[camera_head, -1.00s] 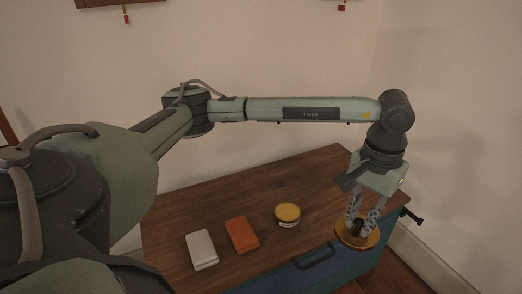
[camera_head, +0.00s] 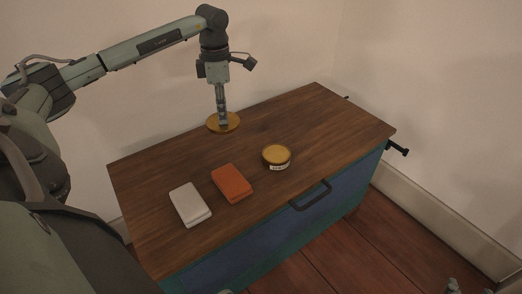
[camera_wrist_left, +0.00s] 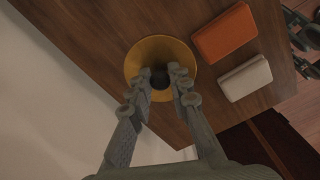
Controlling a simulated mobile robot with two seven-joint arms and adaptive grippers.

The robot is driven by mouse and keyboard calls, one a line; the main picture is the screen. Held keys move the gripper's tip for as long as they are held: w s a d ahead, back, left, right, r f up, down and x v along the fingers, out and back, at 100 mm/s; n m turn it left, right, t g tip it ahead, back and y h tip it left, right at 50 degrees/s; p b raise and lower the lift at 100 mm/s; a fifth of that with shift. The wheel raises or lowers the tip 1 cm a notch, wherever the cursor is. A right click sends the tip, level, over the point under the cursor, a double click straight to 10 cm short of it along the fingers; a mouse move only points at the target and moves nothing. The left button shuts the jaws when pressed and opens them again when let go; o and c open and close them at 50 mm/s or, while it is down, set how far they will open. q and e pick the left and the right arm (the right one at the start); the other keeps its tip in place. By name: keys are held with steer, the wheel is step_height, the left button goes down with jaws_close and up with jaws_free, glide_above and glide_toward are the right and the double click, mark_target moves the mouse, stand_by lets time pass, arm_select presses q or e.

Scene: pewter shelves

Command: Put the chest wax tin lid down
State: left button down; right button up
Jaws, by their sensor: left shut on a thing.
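The lid (camera_head: 232,124) is a flat yellow disc with a dark knob. It is at the back edge of the wooden chest top; whether it touches the wood I cannot tell. My left gripper (camera_head: 222,112) points down and is shut on its knob. In the left wrist view the fingers (camera_wrist_left: 162,82) close around the knob at the middle of the lid (camera_wrist_left: 146,50). The round tin (camera_head: 277,157), with a yellow top and pale label, stands on the chest, right of the lid and nearer the front. The tin is not visible in the wrist view.
An orange block (camera_head: 232,183) and a white block (camera_head: 190,205) lie on the chest top (camera_head: 320,120), left of the tin. Its right part is clear. A dark handle (camera_head: 310,195) is on the blue front. Grey tips, perhaps my right gripper (camera_head: 468,289), show at bottom right.

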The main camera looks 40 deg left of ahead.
arm_select(q)
steer(key=shift+s+a+f+n, duration=0.15)
steer(key=shift+s+a+n, duration=0.05)
steer(key=shift+a+n, duration=0.6)
steer(key=shift+w+a, duration=0.2)
steer(key=shift+a, duration=0.15)
steer(key=w+f, duration=0.2)
steer(key=w, duration=0.1)
steer(key=w+f, duration=0.2)
steer(key=w, duration=0.2)
steer(key=w+f+b, duration=0.1)
steer(key=w+f, duration=0.1)
steer(key=w, duration=0.2)
steer(key=shift+a+f, duration=0.15)
steer(key=shift+f, duration=0.25)
step_height(320, 180, down, 4)
steer(key=shift+r, duration=0.1)
arm_select(e)
steer(key=w+a+r+t+y, duration=0.1)
steer(key=a+r+t+y, duration=0.1)
steer(key=r, duration=0.5)
steer(key=shift+w+a+t, duration=0.3)
steer(key=shift+a+t, duration=0.5)
steer(key=shift+a, duration=0.4)
steer(key=shift+r, duration=0.1)
